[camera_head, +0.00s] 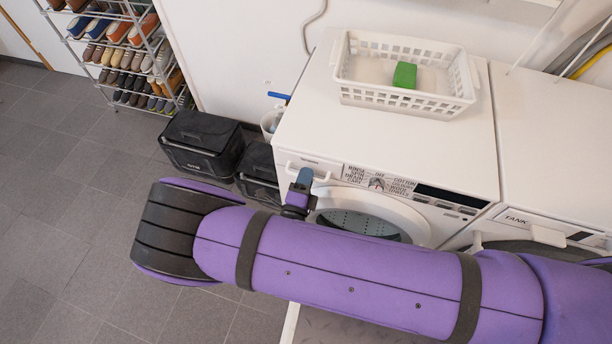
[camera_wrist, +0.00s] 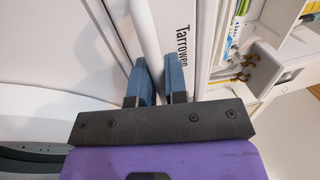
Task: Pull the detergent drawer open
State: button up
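The detergent drawer (camera_head: 296,160) is at the upper left of the washing machine's front, left of the dial. Its front looks flush with the panel, though my gripper hides part of it. The drawer front (camera_wrist: 186,14) also shows in the wrist view, with dark lettering. A white bar handle (camera_wrist: 146,34) runs down between my blue fingertips. My gripper (camera_wrist: 160,80) has its fingers close together, one on each side of the handle, apparently shut on it. In the head view my gripper (camera_head: 302,179) is at the drawer, and its grip is largely hidden.
A white basket (camera_head: 358,92) with a green block (camera_head: 404,75) stands on the washing machine (camera_head: 300,110). The round door (camera_head: 418,226) is below the drawer, close to my arm. Black bins (camera_head: 205,140) stand at the left, near a shoe rack (camera_head: 75,45). The floor at left is clear.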

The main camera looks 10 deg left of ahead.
grip_shut()
jog(key=shift+s, duration=0.1)
jog(key=r+v, duration=0.3)
jog(key=v, duration=1.4)
jog(key=shift+s, duration=0.75)
jog(key=shift+a+r, duration=0.1)
jog(key=o, duration=0.5)
grip_release()
jog(key=shift+o, duration=0.2)
